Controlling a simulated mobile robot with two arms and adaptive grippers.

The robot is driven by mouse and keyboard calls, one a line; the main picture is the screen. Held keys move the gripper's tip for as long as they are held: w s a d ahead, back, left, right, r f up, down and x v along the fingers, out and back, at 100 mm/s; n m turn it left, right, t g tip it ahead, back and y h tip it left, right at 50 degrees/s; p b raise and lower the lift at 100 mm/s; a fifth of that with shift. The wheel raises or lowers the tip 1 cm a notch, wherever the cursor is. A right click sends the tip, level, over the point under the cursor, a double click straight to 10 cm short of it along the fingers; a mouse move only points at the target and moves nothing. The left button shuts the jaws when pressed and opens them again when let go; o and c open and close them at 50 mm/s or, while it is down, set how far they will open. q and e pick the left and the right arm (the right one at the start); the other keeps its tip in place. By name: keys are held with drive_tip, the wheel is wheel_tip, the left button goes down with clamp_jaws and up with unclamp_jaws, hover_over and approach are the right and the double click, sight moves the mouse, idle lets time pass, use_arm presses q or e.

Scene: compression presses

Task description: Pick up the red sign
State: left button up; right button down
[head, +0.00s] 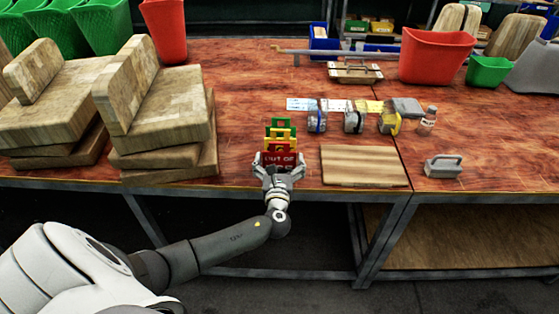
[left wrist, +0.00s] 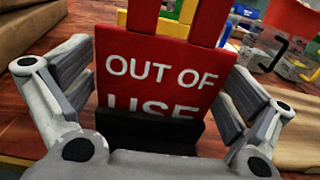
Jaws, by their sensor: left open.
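The red sign (head: 279,158) with white "OUT OF USE" lettering stands near the front edge of the table. My left gripper (head: 279,168) is open, with one finger on each side of the sign. In the left wrist view my left gripper (left wrist: 160,95) shows small gaps between its fingers and the sign's edges. A yellow and a green sign (head: 283,124) stand right behind the red one. My right gripper is not in view.
Stacked wooden blocks (head: 165,95) stand left of the sign. A flat wooden board (head: 362,166) lies just to its right. Red and green bins (head: 436,55) stand behind.

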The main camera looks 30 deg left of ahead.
use_arm(q)
drive_tip(key=c, duration=0.8)
